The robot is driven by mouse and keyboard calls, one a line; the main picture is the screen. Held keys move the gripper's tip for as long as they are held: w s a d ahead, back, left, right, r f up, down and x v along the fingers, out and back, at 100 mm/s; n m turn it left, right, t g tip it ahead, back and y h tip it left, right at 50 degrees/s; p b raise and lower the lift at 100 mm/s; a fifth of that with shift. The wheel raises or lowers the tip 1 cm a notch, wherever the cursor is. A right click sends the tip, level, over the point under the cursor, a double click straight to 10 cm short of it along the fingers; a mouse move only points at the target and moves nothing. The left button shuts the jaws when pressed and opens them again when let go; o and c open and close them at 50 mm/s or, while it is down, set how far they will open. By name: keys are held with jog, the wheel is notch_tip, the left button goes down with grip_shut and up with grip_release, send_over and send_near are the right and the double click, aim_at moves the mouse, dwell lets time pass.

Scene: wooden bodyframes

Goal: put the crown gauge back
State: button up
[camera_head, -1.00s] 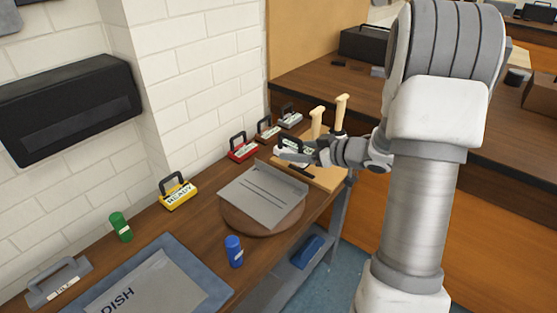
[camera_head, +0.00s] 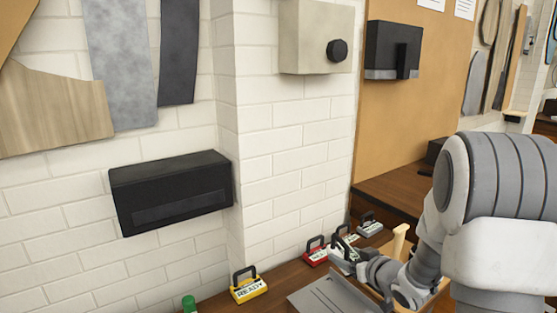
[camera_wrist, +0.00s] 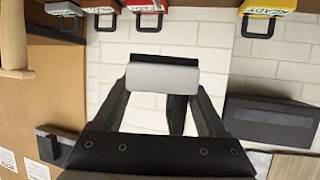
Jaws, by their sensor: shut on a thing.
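My gripper (camera_head: 350,258) is at the lower right of the head view, above the far end of the bench. In the wrist view my gripper (camera_wrist: 162,92) is shut on a pale block with a black part behind it, which I take as the crown gauge (camera_wrist: 163,78). In the head view the crown gauge (camera_head: 343,243) is partly hidden by my gripper and overlaps the gauges behind it. Its label cannot be read. A red gauge (camera_head: 316,254) stands left of it, and a grey gauge (camera_head: 369,228) stands behind it to the right.
A yellow gauge marked READY (camera_head: 249,289) stands on the bench by the wall, with a green cylinder (camera_head: 189,303) to its left. A grey plate (camera_head: 335,297) lies in front of my gripper. A black box (camera_head: 172,190) hangs on the brick wall.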

jog(key=shift+s+a+f+m+h+p, duration=0.1)
jog(key=shift+a+f+m+h+p, duration=0.15)
jog(key=shift+a, duration=0.2)
jog(key=shift+s+a+m+h+p, duration=0.1)
jog(key=shift+a+m+h, duration=0.15)
jog(key=shift+a+h, duration=0.15)
jog(key=shift+s+a+f+m+t+h+p, duration=0.15)
jog(key=shift+s+a+f+m+h+p, duration=0.25)
jog(key=shift+s+f+m+h, duration=0.25)
jog(key=shift+s+a+f+m+t+h+p, duration=0.25)
jog(key=shift+s+f+m+h+p, duration=0.15)
jog(key=shift+s+f, duration=0.35)
jog(key=shift+s+a+f+m+t+h+p, duration=0.1)
jog(key=shift+s+a+f+m+h+p, duration=0.3)
jog(key=shift+s+f+h, duration=0.3)
